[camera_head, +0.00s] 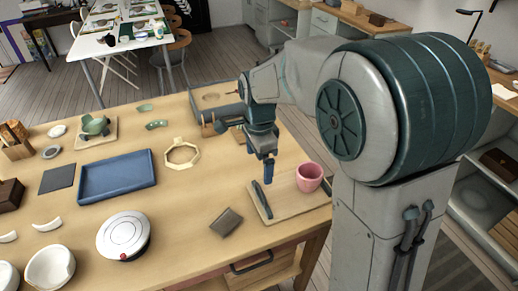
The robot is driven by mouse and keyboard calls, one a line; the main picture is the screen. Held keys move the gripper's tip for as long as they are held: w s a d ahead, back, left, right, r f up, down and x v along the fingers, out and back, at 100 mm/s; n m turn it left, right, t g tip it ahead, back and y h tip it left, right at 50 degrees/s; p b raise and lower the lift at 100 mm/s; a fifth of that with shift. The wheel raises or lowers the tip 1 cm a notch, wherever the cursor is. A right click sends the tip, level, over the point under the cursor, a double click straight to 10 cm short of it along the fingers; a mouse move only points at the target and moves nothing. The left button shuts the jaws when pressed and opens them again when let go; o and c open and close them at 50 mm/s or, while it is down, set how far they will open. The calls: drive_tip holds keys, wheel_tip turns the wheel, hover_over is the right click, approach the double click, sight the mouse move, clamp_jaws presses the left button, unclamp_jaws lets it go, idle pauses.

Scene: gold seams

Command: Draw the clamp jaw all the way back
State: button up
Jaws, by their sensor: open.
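A light wooden board (290,207) lies near the right end of the table. A dark, slim curved piece (262,199), which looks like the clamp jaw, stands along its left side. A pink cup (309,177) stands upright on the board, to the right of the dark piece and apart from it. My gripper (268,180) points down over the board's back left part, just above and behind the dark piece. It is open and looks empty; one blue finger hides most of the other. I cannot tell whether it touches the dark piece.
A dark square block (226,222) lies left of the board. A white round turntable (123,235), a blue tray (117,177) and an octagonal wooden ring (182,153) are further left. A grey tray (216,98) stands behind my gripper. Bare tabletop lies between them.

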drive_tip(key=shift+r, duration=1.85)
drive_tip(key=s+d+n+t, duration=0.2)
drive_tip(key=s+d+n, duration=1.1)
drive_tip(key=s, duration=0.3)
drive_tip(key=shift+s+f+n+t, duration=0.15)
drive_tip(key=shift+s+n+t, duration=0.15)
drive_tip(key=shift+n+t, duration=0.1)
